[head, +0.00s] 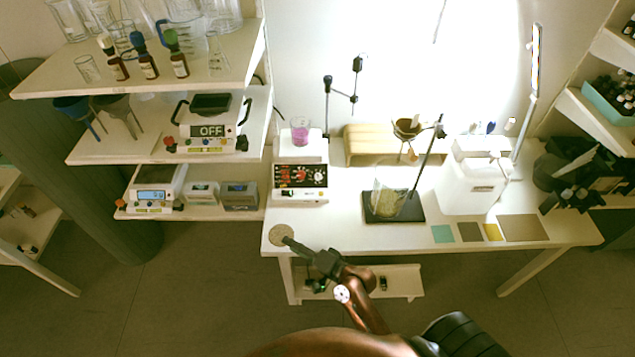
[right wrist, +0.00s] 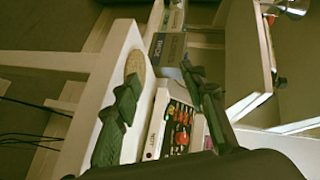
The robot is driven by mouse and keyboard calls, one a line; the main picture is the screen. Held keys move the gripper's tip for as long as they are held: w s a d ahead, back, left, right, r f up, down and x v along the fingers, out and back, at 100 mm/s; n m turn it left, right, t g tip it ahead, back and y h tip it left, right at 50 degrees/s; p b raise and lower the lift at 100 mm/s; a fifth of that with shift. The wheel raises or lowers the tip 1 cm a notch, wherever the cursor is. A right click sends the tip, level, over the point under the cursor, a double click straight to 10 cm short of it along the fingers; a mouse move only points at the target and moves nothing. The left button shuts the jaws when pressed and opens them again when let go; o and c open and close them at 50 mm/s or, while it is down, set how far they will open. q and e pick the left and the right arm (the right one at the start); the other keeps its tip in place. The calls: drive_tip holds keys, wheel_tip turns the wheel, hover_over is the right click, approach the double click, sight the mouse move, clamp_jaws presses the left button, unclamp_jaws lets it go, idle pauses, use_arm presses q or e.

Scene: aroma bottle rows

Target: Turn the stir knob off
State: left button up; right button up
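A white stirrer (head: 301,178) with a dark front panel, red markings and small knobs stands at the left end of the white table. A beaker of pink liquid (head: 300,130) sits on top of it. I cannot read which knob is the stir knob or its setting. In the right wrist view the stirrer's panel (right wrist: 180,127) shows between and beyond the fingers. My right gripper (head: 288,241) is over the table's front left corner, in front of and below the stirrer, apart from it. Its two fingers (right wrist: 163,77) are spread with nothing between them. My left gripper is out of view.
A round cork mat (head: 280,233) lies at the table corner by my right gripper. A black-based stand (head: 393,207) with a flask is to the right. Shelves at left hold bottles, a device marked OFF (head: 210,131) and a scale (head: 154,193). The table front between is clear.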

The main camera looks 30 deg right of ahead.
drive_tip(key=w+d+r+m+t+h, duration=0.6)
drive_tip(key=w+r+m, duration=0.3)
drive_tip(key=m, duration=0.7)
drive_tip(key=m+g+h, duration=0.6)
drive_tip(key=m+h, duration=0.5)
drive_tip(key=m, duration=0.8)
approach(318, 178)
drive_tip(key=shift+w+r, duration=0.3)
drive_tip(key=shift+r, duration=0.05)
drive_tip(key=shift+w+d+f, duration=0.1)
drive_tip(key=shift+d+f, duration=0.1)
drive_tip(key=shift+w+d+g, duration=0.25)
drive_tip(key=shift+d+g, duration=0.05)
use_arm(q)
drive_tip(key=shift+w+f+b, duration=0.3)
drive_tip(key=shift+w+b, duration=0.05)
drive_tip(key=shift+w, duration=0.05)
use_arm(e)
drive_tip(key=x, duration=0.6)
drive_tip(key=shift+w+d, duration=0.2)
drive_tip(key=shift+w, duration=0.1)
drive_tip(key=shift+c, duration=0.3)
clamp_jaws()
